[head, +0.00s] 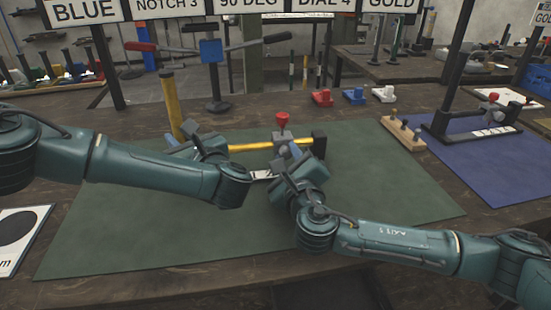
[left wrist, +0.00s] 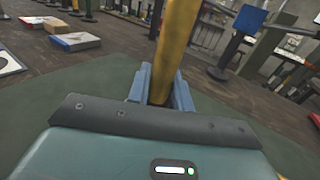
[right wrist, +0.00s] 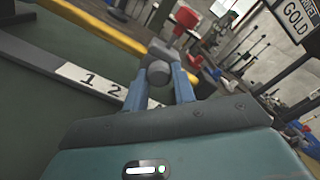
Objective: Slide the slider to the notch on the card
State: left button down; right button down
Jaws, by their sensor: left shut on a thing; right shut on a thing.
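The card reading "NOTCH 3" (head: 167,5) hangs in the row at the top of the head view. A grey slider (head: 286,145) with a red knob (head: 282,118) sits on a yellow rail (head: 250,147) on the green mat. My right gripper (head: 288,165) is shut on the slider's grey part (right wrist: 158,73). A notch strip (right wrist: 90,77) shows 1 and 2 in the right wrist view; my gripper hides what lies beyond. My left gripper (head: 178,140) is shut on an upright yellow post (left wrist: 176,45) at the rail's left end.
Red, blue and white blocks (head: 354,95) lie at the back right. A wooden peg block (head: 402,132) stands right of the rail. The mat's front (head: 190,240) is clear.

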jog(key=c, duration=1.1)
grip_release()
jog(key=shift+c, duration=0.2)
jog(key=shift+s, duration=0.1)
jog(key=s, duration=0.4)
jog(key=s+d, duration=0.1)
jog(key=s, duration=0.6)
jog(key=shift+s+d, duration=0.15)
jog(key=shift+s, duration=0.25)
jog(key=shift+c, duration=0.2)
